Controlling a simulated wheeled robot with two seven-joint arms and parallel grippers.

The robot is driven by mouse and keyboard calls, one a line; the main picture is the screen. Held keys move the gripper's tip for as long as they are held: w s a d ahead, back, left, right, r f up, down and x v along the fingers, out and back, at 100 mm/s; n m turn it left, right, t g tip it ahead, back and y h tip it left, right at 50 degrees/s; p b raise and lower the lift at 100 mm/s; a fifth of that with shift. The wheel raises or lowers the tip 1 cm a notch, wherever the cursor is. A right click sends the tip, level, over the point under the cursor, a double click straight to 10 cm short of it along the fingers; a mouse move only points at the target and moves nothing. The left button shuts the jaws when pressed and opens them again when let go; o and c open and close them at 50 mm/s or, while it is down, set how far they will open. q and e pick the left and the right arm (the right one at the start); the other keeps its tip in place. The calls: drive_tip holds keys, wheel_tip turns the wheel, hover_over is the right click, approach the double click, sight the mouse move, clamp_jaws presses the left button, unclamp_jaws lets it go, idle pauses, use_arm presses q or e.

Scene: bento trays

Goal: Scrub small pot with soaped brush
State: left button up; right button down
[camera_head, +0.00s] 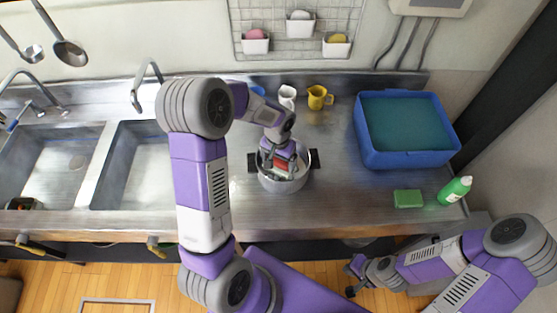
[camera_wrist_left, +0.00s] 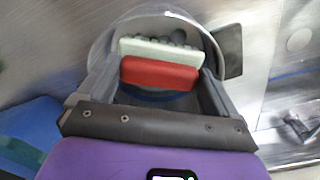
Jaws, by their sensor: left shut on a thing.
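The small pot (camera_head: 284,186) is a round metal pot with dark side handles on the steel counter, and its rim also shows in the left wrist view (camera_wrist_left: 214,45). My left gripper (camera_head: 281,170) points down into the pot from above. It is shut on the brush, whose red block (camera_wrist_left: 160,73) and pale block (camera_wrist_left: 160,50) sit between the fingers in the left wrist view. The brush's lower side and any contact with the pot's inside are hidden. My right gripper (camera_head: 354,276) is low in front of the counter, with its fingers apart and nothing between them.
A blue basin of water (camera_head: 410,160) stands at the right. A green sponge (camera_head: 408,198) and a green bottle (camera_head: 455,190) are in front of it. A white cup (camera_head: 287,97) and a yellow cup (camera_head: 318,98) stand behind the pot. Two sinks (camera_head: 105,165) are at the left.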

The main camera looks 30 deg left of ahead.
sight(279, 169)
use_arm(q)
drive_tip(key=shift+w+f+b, duration=0.1)
drive_tip(key=shift+f+b, duration=1.95)
drive_tip(key=shift+f, duration=0.95)
drive_tip(key=shift+f+b, duration=0.85)
drive_tip(key=shift+f, duration=0.15)
drive_tip(key=shift+w+d+r, duration=0.1)
drive_tip(key=shift+w+d, duration=0.4)
drive_tip(key=shift+d, duration=0.25)
drive_tip(key=shift+w+d, duration=0.5)
drive_tip(key=shift+d, duration=0.25)
drive_tip(key=shift+b, duration=0.5)
drive_tip(key=shift+s+a+f, duration=0.15)
drive_tip(key=shift+s+a, duration=0.4)
drive_tip(key=shift+a, duration=0.15)
drive_tip(key=shift+s+a+f, duration=0.15)
drive_tip(key=shift+s+a, duration=0.35)
drive_tip(key=shift+a, duration=0.2)
drive_tip(key=shift+s+a, duration=0.1)
drive_tip(key=shift+s, duration=0.05)
drive_tip(key=shift+c, duration=0.4)
